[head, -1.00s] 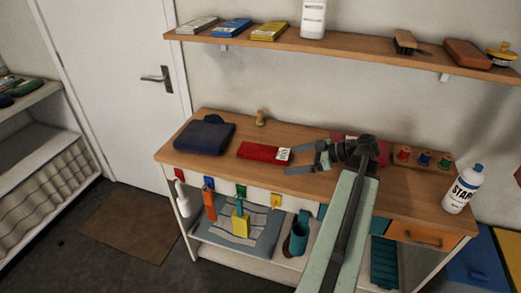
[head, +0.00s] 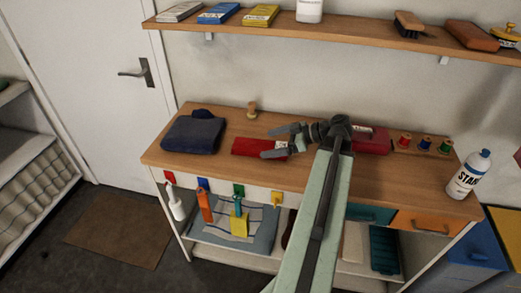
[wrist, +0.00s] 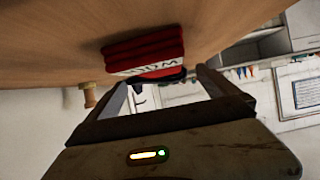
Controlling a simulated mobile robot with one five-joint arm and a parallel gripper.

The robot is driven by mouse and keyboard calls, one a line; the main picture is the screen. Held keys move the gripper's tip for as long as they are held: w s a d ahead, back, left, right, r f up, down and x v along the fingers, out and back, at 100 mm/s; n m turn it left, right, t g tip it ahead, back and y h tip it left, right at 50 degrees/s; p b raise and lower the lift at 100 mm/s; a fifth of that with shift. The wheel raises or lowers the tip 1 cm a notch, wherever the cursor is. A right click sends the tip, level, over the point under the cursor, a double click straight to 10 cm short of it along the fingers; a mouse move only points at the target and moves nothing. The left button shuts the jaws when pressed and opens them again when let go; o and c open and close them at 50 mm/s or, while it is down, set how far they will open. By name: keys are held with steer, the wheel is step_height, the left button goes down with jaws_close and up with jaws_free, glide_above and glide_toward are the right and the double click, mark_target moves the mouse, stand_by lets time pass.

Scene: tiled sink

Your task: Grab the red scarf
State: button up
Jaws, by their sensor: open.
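The red scarf (head: 246,146) lies folded flat on the wooden bench top, with a white label at its right end. My gripper (head: 267,142) is open, pointing left, with its fingers overlapping the scarf's right end in the head view. In the wrist view the scarf (wrist: 145,47) shows as red layers with a lettered white label, beyond the open fingers (wrist: 165,85). Nothing is held between the fingers. I cannot tell whether a finger touches the scarf.
A folded navy cloth (head: 193,134) lies left of the scarf, and a wooden spool-like piece (head: 252,110) stands behind. Another red item (head: 372,142) is right of my wrist. Thread spools (head: 424,143) and a white bottle (head: 468,175) stand farther right. A shelf (head: 370,40) hangs above.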

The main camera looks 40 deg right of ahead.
mark_target(259, 145)
steer(key=b+x, duration=0.2)
steer(key=x, duration=0.2)
steer(key=shift+w+a+f, duration=0.15)
steer(key=shift+a+f, duration=0.05)
steer(key=shift+f, duration=0.15)
steer(key=shift+w+a, duration=0.1)
steer(key=shift+w, duration=0.1)
steer(key=shift+r, duration=0.1)
steer(key=c, duration=1.6)
steer(key=shift+o, duration=0.2)
steer(key=shift+r, duration=0.1)
step_height(259, 145, up, 10)
steer(key=p, duration=1)
